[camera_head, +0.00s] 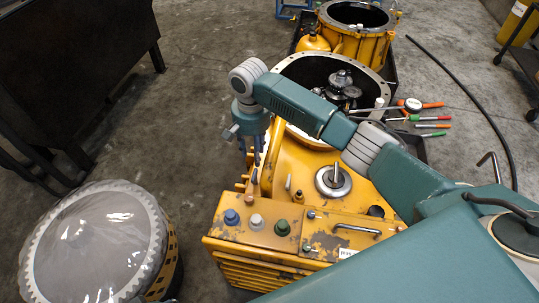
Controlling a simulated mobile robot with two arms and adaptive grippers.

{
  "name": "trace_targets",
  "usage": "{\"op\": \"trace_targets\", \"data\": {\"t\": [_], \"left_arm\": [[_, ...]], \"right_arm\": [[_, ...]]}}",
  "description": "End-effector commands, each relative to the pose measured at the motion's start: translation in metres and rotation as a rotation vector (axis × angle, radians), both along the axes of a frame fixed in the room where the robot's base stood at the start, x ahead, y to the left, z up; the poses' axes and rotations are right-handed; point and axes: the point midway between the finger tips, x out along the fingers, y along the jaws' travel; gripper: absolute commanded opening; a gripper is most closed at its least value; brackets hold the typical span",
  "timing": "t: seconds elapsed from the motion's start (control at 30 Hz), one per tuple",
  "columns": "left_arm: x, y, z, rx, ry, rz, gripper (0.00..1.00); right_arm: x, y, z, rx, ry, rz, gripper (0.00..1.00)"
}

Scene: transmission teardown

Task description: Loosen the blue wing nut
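A small rounded blue part (231,216), which looks like the blue wing nut, sits on the top panel of the yellow transmission housing (290,165), at its left end. Its exact shape is too small to tell. My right arm reaches in from the right across the housing. My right gripper (257,165) points down above the housing's left edge, up and to the right of the blue part in the picture and apart from it. Its fingers are small and partly merge with the housing, so their opening is unclear. My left gripper is not in view.
A white knob (256,221) and a green knob (282,227) stand beside the blue part. A metal handle (357,229) is further right. A plastic-covered round part (95,245) stands at lower left. Hand tools (425,125) lie right of the housing. Bare floor lies left.

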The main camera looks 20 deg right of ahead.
Motion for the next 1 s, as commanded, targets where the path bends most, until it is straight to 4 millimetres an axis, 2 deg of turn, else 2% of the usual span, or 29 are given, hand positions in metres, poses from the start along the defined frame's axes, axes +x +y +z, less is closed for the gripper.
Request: {"op": "trace_targets", "data": {"t": [0.13,0.27,0.6,0.8,1.0], "left_arm": [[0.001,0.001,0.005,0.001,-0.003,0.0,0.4],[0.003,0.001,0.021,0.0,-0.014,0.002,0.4],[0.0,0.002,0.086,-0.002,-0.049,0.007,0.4],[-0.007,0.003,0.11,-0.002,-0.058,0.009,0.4],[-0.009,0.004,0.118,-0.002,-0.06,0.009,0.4]], "right_arm": [[-0.001,0.001,-0.008,0.001,0.002,0.001,0.36],[-0.001,0.001,-0.027,-0.001,0.003,0.001,0.36],[-0.001,0.001,-0.087,-0.001,0.003,0.002,0.36],[-0.001,0.002,-0.104,0.001,0.002,0.002,0.36],[-0.001,0.001,-0.109,0.001,0.001,0.001,0.36]]}}
